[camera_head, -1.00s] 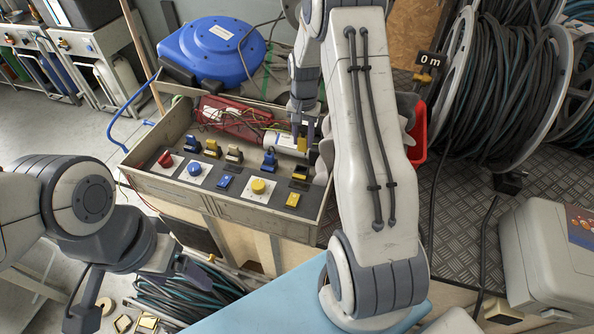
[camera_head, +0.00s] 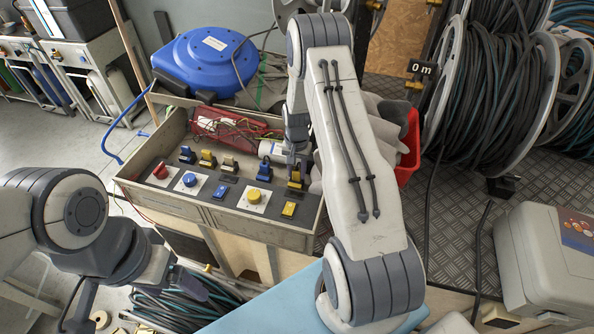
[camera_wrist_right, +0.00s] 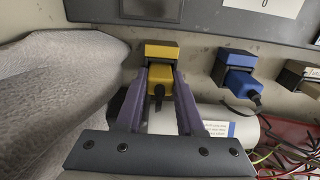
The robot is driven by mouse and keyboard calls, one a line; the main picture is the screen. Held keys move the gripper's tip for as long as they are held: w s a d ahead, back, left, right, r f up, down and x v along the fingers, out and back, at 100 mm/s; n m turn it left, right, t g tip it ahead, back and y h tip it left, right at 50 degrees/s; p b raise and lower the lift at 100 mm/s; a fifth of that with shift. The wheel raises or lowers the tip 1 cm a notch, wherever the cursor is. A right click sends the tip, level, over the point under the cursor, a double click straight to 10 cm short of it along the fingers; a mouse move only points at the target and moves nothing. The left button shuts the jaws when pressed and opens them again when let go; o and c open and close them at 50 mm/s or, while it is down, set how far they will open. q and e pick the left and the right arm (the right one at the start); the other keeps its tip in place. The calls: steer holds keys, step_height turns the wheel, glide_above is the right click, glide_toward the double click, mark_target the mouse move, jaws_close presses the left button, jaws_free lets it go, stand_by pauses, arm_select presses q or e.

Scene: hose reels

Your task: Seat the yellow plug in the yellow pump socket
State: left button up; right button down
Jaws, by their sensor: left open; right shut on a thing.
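My right gripper (camera_head: 296,172) is shut on the yellow plug (camera_wrist_right: 159,80), over the right end of the control panel. In the right wrist view its two purple fingers (camera_wrist_right: 163,84) flank the plug, and a black cable leaves the plug toward the gripper. The yellow socket (camera_wrist_right: 161,51), with a yellow cap and dark body, is straight ahead of the plug. Plug and socket appear to meet in line; how deep the plug sits is hidden. In the head view they overlap. My left gripper (camera_head: 133,300) is open and empty at the lower left, away from the panel.
A blue plug (camera_wrist_right: 239,83) in its socket stands beside the yellow one, with other plugs further along. A red bin (camera_head: 411,150) stands right of the panel; red wiring (camera_head: 225,128) lies behind.

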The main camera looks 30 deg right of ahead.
steer(key=shift+f, duration=0.2)
steer(key=c, duration=0.5)
jaws_free()
steer(key=shift+r, duration=0.1)
steer(key=shift+r, duration=0.1)
